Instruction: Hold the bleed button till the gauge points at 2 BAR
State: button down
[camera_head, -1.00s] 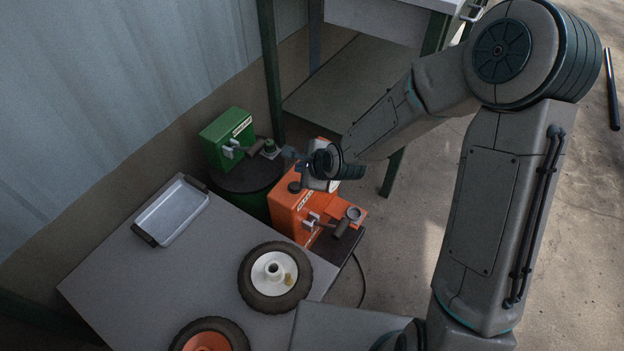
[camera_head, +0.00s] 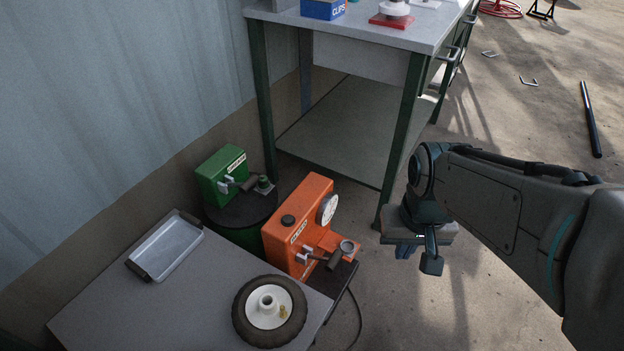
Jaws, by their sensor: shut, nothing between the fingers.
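The orange machine (camera_head: 300,232) stands beyond the grey table's far right edge. Its round white-faced gauge (camera_head: 328,208) is seen at a steep angle, so the needle and numbers are too small to read.
A green machine (camera_head: 222,176) stands on a dark drum at the left. A metal tray (camera_head: 166,247) and a wheel (camera_head: 269,312) lie on the grey table (camera_head: 190,305). A workbench (camera_head: 360,38) with green legs stands behind. Open floor lies between the machine and my arm.

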aim_at(287, 220)
jog(key=u, duration=0.45)
jog(key=k, duration=1.15)
jog(key=z, duration=0.65)
